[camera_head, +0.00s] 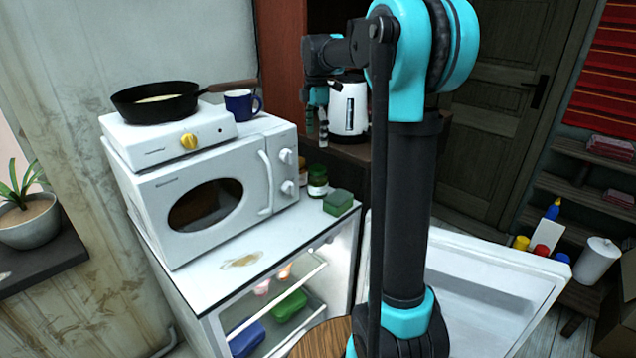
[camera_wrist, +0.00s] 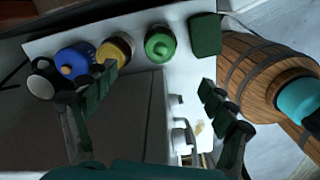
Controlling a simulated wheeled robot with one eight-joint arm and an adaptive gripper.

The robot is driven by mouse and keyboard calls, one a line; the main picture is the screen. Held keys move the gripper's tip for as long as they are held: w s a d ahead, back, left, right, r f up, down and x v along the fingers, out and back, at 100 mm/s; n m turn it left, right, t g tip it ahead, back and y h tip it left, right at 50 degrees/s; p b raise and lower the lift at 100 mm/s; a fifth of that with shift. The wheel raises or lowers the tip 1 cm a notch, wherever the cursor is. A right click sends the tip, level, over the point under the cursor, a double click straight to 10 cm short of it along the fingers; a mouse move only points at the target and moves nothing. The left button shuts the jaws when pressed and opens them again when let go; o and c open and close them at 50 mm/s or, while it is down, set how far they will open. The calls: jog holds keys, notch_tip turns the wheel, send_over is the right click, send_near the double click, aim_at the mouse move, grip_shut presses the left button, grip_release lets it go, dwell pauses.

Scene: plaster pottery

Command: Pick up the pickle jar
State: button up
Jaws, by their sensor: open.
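The pickle jar (camera_head: 318,181) is a small glass jar with a green lid, upright on the white fridge top to the right of the microwave. In the wrist view its round green lid (camera_wrist: 160,43) lies beyond my fingertips, roughly between them sideways. My gripper (camera_head: 317,132) hangs above and behind the jar in the head view, pointing down, with nothing held. In the wrist view my gripper (camera_wrist: 157,78) has its two green fingers spread wide and apart from the jar.
A green block (camera_head: 338,202) stands close right of the jar. A yellow-lidded jar (camera_wrist: 115,50) and a blue-topped item (camera_wrist: 75,62) are left of it. The microwave (camera_head: 205,195) carries a hotplate, pan and blue mug (camera_head: 241,103). The fridge door (camera_head: 490,290) hangs open.

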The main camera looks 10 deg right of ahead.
aim_at(316, 168)
notch_tip(316, 168, down, 12)
jog(key=shift+r, duration=0.1)
jog(key=shift+d+f, duration=0.15)
jog(key=shift+f, duration=1.2)
jog(key=shift+d+f, duration=0.1)
jog(key=shift+f, duration=1.25)
jog(key=shift+w, duration=0.1)
jog(key=c, duration=1.8)
